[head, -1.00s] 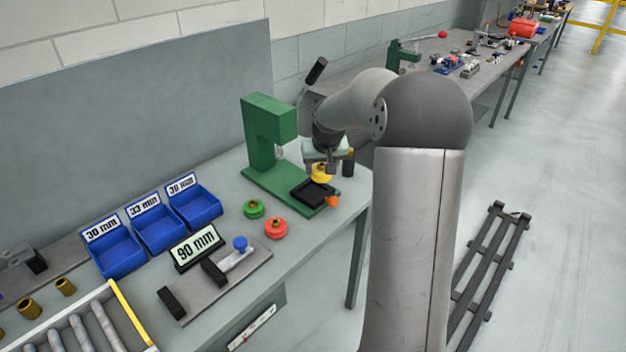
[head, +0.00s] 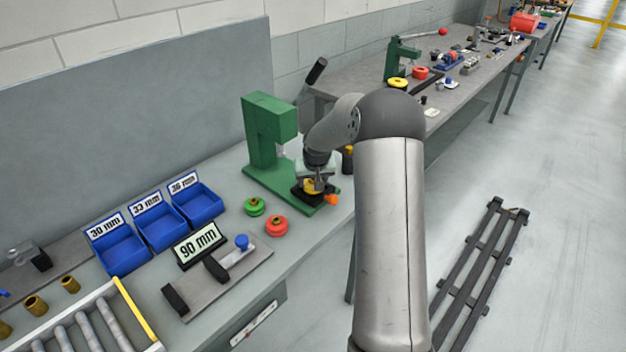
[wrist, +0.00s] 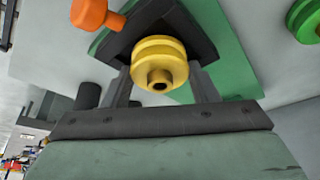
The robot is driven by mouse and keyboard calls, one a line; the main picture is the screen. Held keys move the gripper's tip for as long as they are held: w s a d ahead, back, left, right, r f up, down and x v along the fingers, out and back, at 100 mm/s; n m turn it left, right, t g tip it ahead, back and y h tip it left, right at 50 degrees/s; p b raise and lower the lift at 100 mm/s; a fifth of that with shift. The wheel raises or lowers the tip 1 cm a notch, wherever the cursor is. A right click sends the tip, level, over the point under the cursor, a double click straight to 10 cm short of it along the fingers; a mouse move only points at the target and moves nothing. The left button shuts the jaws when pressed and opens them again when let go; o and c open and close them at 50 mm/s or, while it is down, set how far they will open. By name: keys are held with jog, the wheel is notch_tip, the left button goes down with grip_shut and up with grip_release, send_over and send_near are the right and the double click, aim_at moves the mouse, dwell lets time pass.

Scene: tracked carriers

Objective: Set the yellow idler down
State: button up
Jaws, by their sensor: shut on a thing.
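The yellow idler (wrist: 160,62) is a grooved wheel with a bored hub, held between the two fingers of my gripper (wrist: 158,80). In the head view the yellow idler (head: 311,185) is low over the black tray (head: 299,195) on the base of the green press (head: 268,140). In the wrist view the black tray (wrist: 200,38) lies right behind the idler. I cannot tell whether the idler touches the tray. My gripper (head: 312,183) hides part of both in the head view.
An orange knob (head: 332,200) sticks out at the tray's front. A green idler (head: 254,206) and a red idler (head: 276,225) stand to the left on the bench. Blue bins (head: 158,228) and a 90 mm sign (head: 198,245) are further left.

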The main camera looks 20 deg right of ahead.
aim_at(316, 197)
jog(key=shift+f, duration=0.15)
jog(key=o, duration=1.3)
jog(key=shift+c, duration=0.2)
jog(key=b+v, duration=0.2)
jog(key=v, duration=0.9)
jog(key=s+a+r+n+g, duration=0.1)
jog(key=s+a+r, duration=0.1)
jog(key=s+a, duration=0.55)
jog(key=s+a+r+n+g, duration=0.15)
jog(key=s+a, duration=0.35)
jog(key=s, duration=0.5)
jog(key=s+a+f, duration=0.1)
jog(key=s+a, duration=0.1)
jog(key=s, duration=0.7)
jog(key=s+a+f+g+y, duration=0.1)
jog(key=s+a+f, duration=0.1)
jog(key=s, duration=0.7)
jog(key=shift+a, duration=0.65)
